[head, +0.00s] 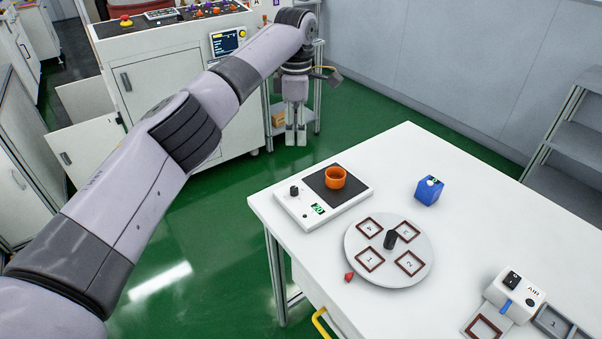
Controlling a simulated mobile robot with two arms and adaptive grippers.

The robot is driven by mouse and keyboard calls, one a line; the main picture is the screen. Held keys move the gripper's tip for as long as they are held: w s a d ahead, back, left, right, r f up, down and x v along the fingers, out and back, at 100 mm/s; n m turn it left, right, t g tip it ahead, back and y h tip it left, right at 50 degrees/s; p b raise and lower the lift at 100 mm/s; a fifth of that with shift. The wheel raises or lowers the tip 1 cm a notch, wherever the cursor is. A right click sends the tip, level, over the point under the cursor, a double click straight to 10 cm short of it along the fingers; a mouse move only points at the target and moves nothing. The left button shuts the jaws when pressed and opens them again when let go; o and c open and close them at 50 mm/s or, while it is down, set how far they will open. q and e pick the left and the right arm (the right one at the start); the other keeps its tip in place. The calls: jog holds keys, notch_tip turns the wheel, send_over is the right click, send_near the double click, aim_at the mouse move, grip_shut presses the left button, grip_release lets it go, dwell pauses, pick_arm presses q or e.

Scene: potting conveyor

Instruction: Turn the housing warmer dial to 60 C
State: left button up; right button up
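What looks like the housing warmer (292,215) is a flat white unit with a dark plate, on the left end of the white table. A small black dial (294,191) sits at its left corner. Its green display (318,208) seems to read 20. An orange cup (336,177) stands on the dark plate. My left gripper (296,138) points down beyond the table's far left edge, over the green floor, well apart from the dial. It appears empty; its fingers are close together and I cannot tell if they are shut. My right gripper is not in view.
A round turntable (355,240) with several brown square frames and a black post is right of the warmer. A blue block (428,191), a small red piece (349,277) and a white device (515,294) share the table (470,230). A control cabinet (165,90) stands behind.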

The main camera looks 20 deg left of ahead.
pick_arm(q)
jog(key=s+f, duration=0.2)
send_near(294, 188)
notch_tip(294, 188, down, 5)
jog(key=shift+r+p, duration=0.1)
jog(key=shift+p, duration=0.6)
notch_tip(294, 188, down, 3)
jog(key=shift+r, duration=0.2)
jog(key=shift+f, duration=0.65)
jog(key=c, duration=0.6)
grip_shut()
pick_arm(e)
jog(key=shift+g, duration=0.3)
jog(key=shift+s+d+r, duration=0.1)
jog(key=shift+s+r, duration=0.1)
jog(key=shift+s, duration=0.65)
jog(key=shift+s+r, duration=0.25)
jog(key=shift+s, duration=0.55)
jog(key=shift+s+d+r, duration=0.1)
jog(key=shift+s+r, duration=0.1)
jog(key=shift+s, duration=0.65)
